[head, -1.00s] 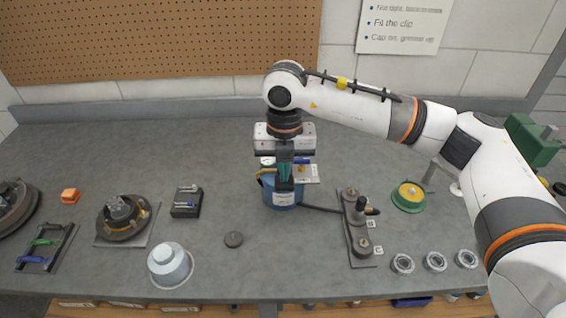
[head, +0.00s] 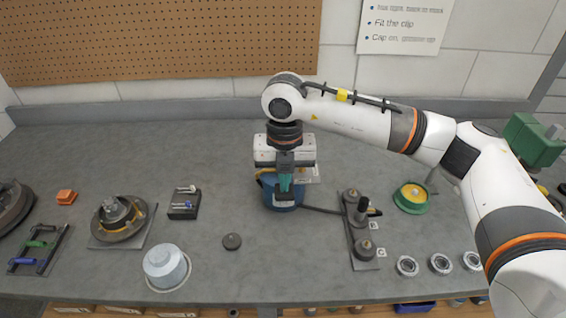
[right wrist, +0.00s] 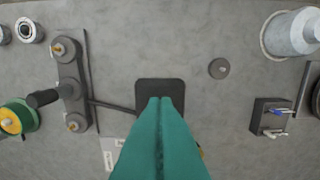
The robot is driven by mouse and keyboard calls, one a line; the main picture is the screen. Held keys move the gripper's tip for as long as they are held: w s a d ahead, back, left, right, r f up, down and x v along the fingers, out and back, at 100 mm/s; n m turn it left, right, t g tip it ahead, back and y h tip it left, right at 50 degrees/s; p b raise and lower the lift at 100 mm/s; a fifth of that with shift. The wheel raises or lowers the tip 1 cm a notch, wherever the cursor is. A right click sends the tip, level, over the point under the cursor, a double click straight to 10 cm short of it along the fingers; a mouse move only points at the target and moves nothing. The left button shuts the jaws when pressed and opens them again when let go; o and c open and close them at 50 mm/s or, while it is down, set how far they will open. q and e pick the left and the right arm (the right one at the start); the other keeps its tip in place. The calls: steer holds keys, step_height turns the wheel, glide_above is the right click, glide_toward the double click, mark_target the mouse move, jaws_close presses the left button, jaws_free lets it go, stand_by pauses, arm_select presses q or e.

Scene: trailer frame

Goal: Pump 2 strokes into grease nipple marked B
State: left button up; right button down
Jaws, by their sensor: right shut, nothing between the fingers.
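My right gripper (head: 285,184) points down in front of and over the blue grease pump (head: 284,204), hiding much of it. Its teal fingers (right wrist: 160,105) are shut and empty, above a dark square pad (right wrist: 160,90) in the right wrist view; I cannot tell whether they touch it. A black hose (head: 322,210) runs from the pump to the nipple strip (head: 360,264). A dark upright coupler (head: 363,206) sits on the middle nipple, beside the label B (head: 373,226). The front nipple (head: 365,248) is beside label C. My left gripper is out of view.
A green-and-yellow round part (head: 411,197) stands right of the strip. Several metal rings (head: 407,265) lie at the front right. A grey disc (head: 232,241), white canister (head: 165,266) and black holder (head: 184,204) stand to the left. Bare bench lies between the disc and strip.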

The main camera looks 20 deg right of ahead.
steer(key=shift+f+b, duration=0.6)
steer(key=shift+f, duration=0.35)
steer(key=shift+f+b, duration=0.45)
steer(key=shift+f, duration=0.05)
steer(key=shift+w+d+r+p, duration=0.1)
steer(key=shift+w+r+p, duration=0.1)
steer(key=shift+r+p, duration=0.75)
steer(key=shift+w+r+p, duration=0.25)
steer(key=shift+r+p, duration=0.05)
steer(key=shift+r, duration=1.2)
steer(key=shift+w+d+r+p, duration=0.1)
steer(key=shift+w+r+p, duration=0.1)
steer(key=shift+r+p, duration=0.75)
steer(key=shift+r+b, duration=0.2)
steer(key=shift+b, duration=0.15)
steer(key=shift+f, duration=0.1)
steer(key=shift+s+a+f+b, duration=0.1)
steer(key=shift+s+f+b, duration=0.1)
steer(key=shift+f+b, duration=0.35)
steer(key=shift+s+f+b, duration=0.15)
steer(key=shift+f+b, duration=0.3)
steer(key=shift+f, duration=0.1)
